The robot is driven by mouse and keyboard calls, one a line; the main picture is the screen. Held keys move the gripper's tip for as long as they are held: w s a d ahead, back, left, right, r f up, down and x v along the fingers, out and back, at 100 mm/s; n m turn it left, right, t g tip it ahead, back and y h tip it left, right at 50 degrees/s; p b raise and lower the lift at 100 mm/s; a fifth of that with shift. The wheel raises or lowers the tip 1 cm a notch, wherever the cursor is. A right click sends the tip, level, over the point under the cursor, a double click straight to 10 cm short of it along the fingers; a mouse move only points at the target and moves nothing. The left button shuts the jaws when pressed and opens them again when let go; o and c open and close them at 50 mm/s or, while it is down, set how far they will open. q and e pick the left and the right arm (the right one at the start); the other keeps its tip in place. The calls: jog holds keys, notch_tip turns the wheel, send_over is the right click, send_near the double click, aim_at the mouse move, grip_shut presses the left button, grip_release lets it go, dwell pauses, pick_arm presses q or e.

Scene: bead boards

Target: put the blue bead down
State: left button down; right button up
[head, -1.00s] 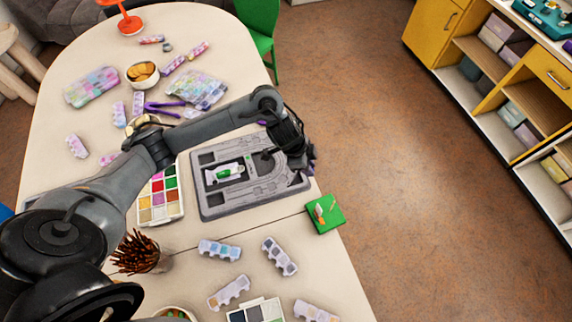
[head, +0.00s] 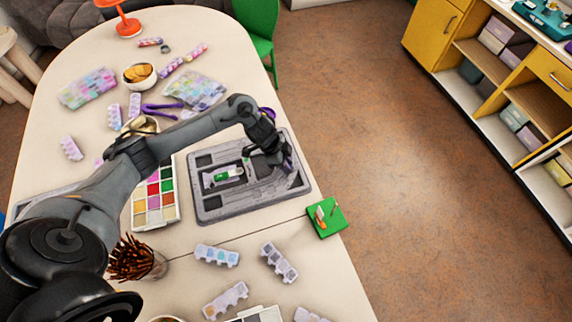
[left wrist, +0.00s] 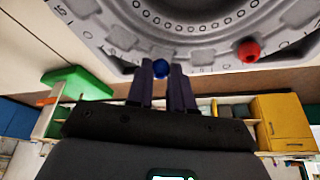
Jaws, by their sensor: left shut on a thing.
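The blue bead (left wrist: 161,68) sits between the fingertips of my left gripper (left wrist: 162,72) in the left wrist view. The gripper is shut on it. The grey bead board (left wrist: 120,42), with curved grooves and printed numbers, is close by; I cannot tell whether the bead touches it. A red bead (left wrist: 248,50) sits on the board to the right of the blue one. In the head view the left gripper (head: 262,167) is over the right part of the board (head: 212,213), and the bead is too small to make out there. My right gripper is not in view.
A white and green item (head: 226,174) lies in a recess of the board. A green block (head: 328,222) stands at the table edge right of it. A colour tray (head: 158,200) and a cup of brown sticks (head: 135,258) are to the left.

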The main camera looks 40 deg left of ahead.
pick_arm(q)
jog(key=shift+f, duration=0.4)
jog(key=shift+a+f, duration=0.1)
jog(key=shift+f, duration=0.35)
jog(key=c, duration=1.2)
grip_release()
jog(key=shift+f, duration=0.15)
jog(key=shift+o, duration=1)
jog(key=shift+s+a+f, duration=0.1)
jog(key=shift+s+f, duration=0.05)
jog(key=shift+r, duration=0.5)
jog(key=p+v, duration=0.3)
jog(key=v, duration=0.9)
jog(key=shift+r, duration=0.3)
